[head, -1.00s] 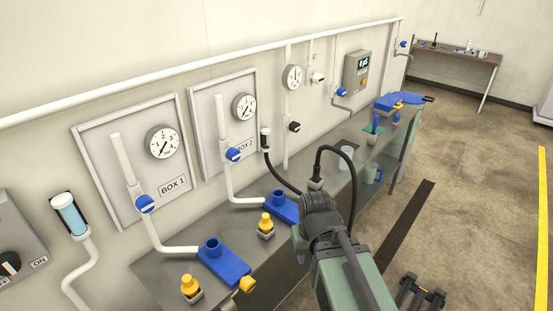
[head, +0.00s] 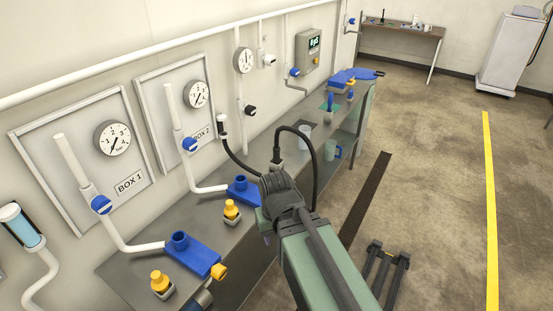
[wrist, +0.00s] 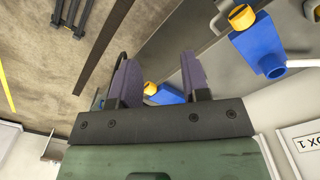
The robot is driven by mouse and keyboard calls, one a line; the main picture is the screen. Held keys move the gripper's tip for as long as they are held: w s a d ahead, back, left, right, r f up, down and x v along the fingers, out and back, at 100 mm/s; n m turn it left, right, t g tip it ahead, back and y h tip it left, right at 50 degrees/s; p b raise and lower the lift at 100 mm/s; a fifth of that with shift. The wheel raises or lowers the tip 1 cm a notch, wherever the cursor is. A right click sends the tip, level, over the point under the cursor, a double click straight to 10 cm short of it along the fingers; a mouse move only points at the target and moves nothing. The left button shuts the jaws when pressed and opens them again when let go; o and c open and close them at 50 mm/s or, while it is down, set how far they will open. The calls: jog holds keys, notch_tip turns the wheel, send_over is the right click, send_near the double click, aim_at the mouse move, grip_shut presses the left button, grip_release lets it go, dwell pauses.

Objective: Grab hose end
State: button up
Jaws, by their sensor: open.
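A black hose (head: 239,163) hangs from a white-topped connector (head: 222,125) on the wall beside the BOX 2 panel. It curves down to the right, and its lower end passes behind my arm in the head view, where I cannot see it. A second black loop (head: 309,142) arches above my arm; whether it belongs to the hose or to my arm is unclear. My gripper (wrist: 160,62) is open in the wrist view, with two purple fingers apart and nothing held between them. Its fingers are mostly hidden behind my arm in the head view.
The grey bench (head: 232,248) carries blue blocks (head: 193,255), which also show in the wrist view (wrist: 257,43), and yellow-capped fittings (head: 231,211). Gauges and white pipes line the wall. Open floor (head: 435,190) lies right.

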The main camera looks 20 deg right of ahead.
jog(key=shift+o, duration=0.3)
jog(key=o, duration=0.4)
